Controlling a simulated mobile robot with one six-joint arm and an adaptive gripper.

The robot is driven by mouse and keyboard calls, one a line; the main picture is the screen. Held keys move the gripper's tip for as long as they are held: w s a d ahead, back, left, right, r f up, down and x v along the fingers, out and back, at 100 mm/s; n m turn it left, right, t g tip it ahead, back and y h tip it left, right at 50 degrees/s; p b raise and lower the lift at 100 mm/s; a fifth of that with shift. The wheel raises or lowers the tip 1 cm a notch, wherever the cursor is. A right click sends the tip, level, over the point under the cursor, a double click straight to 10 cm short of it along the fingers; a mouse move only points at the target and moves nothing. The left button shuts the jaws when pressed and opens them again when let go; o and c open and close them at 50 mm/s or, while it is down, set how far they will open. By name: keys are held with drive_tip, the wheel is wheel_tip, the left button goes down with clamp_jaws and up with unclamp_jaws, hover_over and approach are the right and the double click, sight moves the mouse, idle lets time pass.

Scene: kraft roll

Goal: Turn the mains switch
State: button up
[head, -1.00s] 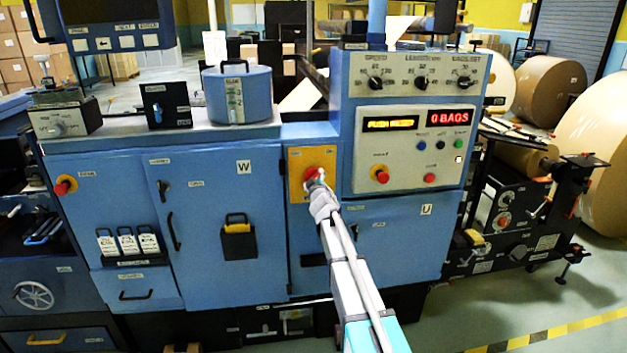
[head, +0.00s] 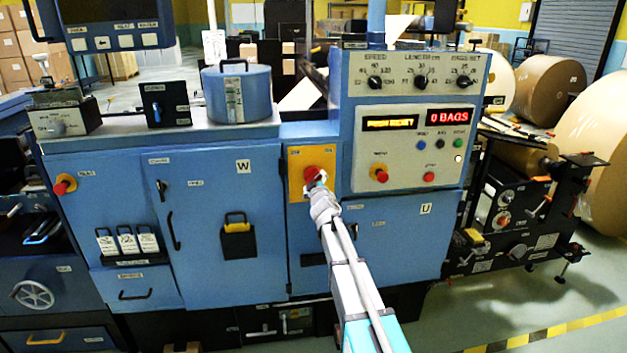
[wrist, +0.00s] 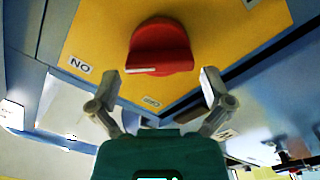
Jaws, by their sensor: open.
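The mains switch (head: 313,174) is a red rotary knob on a yellow plate (head: 297,190) on the front of the blue machine. In the wrist view the red knob (wrist: 160,48) has a raised grip bar with a white line at its left end. An "ON" label (wrist: 79,65) lies to its lower left and a second label, hard to read, lies below it. My gripper (head: 318,182) is at the plate in the head view. In the wrist view my gripper (wrist: 160,80) is open, its fingertips either side of the knob's lower edge, apart from it and empty.
The control panel (head: 410,150) stands right of the plate, with a red mushroom button (head: 381,175) and a display reading "0 BAGS" (head: 450,117). A blue canister (head: 237,95) stands on the ledge at left. Blue cabinet doors lie below and beside the plate.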

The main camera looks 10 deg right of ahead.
drive_tip(key=s, duration=0.9)
drive_tip(key=shift+s, duration=0.35)
drive_tip(key=s+d+f+m+g+h+p, duration=0.2)
drive_tip(key=s+f+m+g, duration=0.2)
drive_tip(key=s, duration=0.3)
drive_tip(key=s+d+f+m+g+h+p, duration=0.2)
drive_tip(key=s+d+f+m+g, duration=0.15)
drive_tip(key=s+g, duration=0.2)
drive_tip(key=s+a+f+g+y+p, duration=0.1)
drive_tip(key=s+a+g, duration=0.1)
drive_tip(key=s, duration=0.5)
drive_tip(key=s+a+f+m+g+y+p, duration=0.1)
drive_tip(key=s+g, duration=0.2)
drive_tip(key=s, duration=0.4)
drive_tip(key=s+a+f+g+y+p, duration=0.1)
drive_tip(key=s+a+g+y+p, duration=0.1)
drive_tip(key=s, duration=0.5)
drive_tip(key=shift+a+g, duration=0.3)
drive_tip(key=shift+g, duration=0.45)
